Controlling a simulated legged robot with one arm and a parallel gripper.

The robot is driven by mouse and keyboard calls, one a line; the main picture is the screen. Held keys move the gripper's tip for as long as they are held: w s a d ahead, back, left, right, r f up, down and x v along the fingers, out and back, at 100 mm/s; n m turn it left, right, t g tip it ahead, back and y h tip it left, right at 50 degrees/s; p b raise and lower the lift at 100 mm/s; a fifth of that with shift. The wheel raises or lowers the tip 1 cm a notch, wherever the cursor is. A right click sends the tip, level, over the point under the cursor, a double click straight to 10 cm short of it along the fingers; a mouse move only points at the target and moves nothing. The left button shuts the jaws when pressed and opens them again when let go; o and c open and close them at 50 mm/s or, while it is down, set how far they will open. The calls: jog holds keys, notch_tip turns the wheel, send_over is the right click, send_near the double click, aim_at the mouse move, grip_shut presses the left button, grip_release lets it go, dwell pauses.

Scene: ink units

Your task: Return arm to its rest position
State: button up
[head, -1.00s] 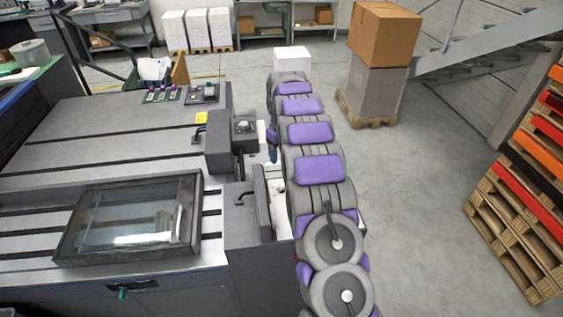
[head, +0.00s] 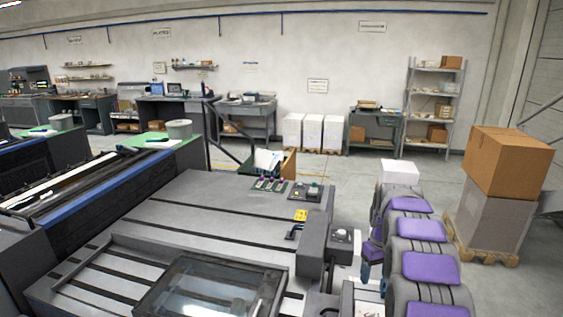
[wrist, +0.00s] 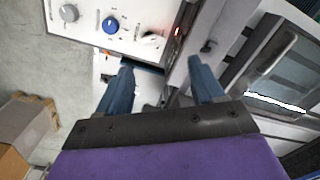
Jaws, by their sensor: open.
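My arm, grey with purple pads, stretches along the right side of the grey machine (head: 205,215) in the head view. My gripper (head: 370,268) shows there only as a small blue and purple part beside the machine's right end. In the wrist view, my gripper (wrist: 160,62) has its two blue fingers spread wide apart with nothing held between them. A pale control panel (wrist: 95,38) with a grey knob (wrist: 69,13), a blue knob (wrist: 110,25) and a black knob (wrist: 152,38) lies beyond the fingertips. A red light glows beside the panel.
Brown and grey boxes (head: 508,162) stand on a pallet right of my arm. A glass-lidded frame (head: 215,295) lies on the machine's front. Benches and shelves (head: 435,100) line the back wall. Open floor lies between.

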jog(key=s+a+r+b, duration=0.1)
jog(key=s+a+r, duration=0.25)
jog(key=s, duration=0.35)
jog(key=s+a+r+m, duration=0.15)
jog(key=s+a, duration=0.25)
jog(key=s, duration=0.4)
jog(key=s+a+r+b, duration=0.1)
jog(key=s+a+r, duration=0.3)
jog(key=s, duration=0.3)
jog(key=s+a+f, duration=0.2)
jog(key=s, duration=1)
jog(key=s+a+f+m+g, duration=0.1)
jog(key=s+a+f, duration=0.1)
jog(key=s, duration=1.1)
jog(key=shift+a+f+g+b, duration=0.3)
jog(key=shift+a+f+b, duration=0.1)
jog(key=shift+b, duration=0.05)
